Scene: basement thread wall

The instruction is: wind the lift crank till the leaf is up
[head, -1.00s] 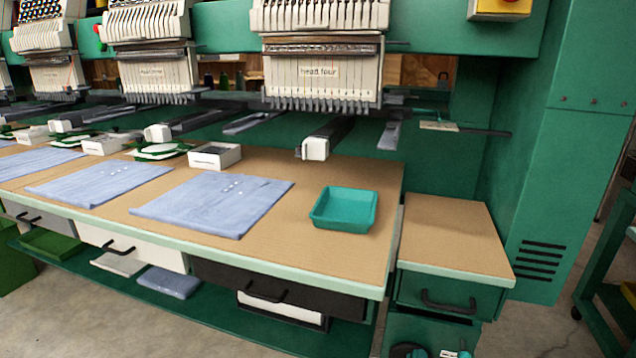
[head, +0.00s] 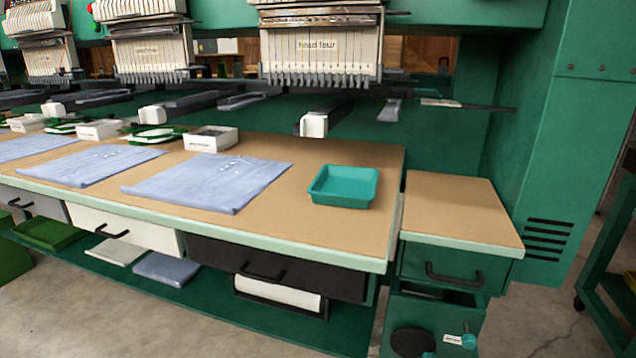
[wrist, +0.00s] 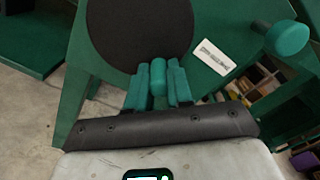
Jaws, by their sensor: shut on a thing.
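The lift crank shows in the wrist view as a black round disc (wrist: 140,35) with a teal handle knob (wrist: 158,72). My gripper (wrist: 158,86) has its teal fingers on both sides of that knob and is shut on it. The disc also shows at the bottom of the head view (head: 412,342), partly cut off by the frame. The leaf (head: 460,205) seems to be the tan board right of the long table (head: 330,232). A narrow step or gap runs between them; I cannot tell the exact height difference.
Beside the disc are a white label (wrist: 217,57) and a second teal knob (wrist: 287,38). A teal tray (head: 343,187) and blue cloth (head: 205,182) lie on the table. A drawer handle (head: 455,274) juts below the leaf. A green cart (head: 610,270) stands at right.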

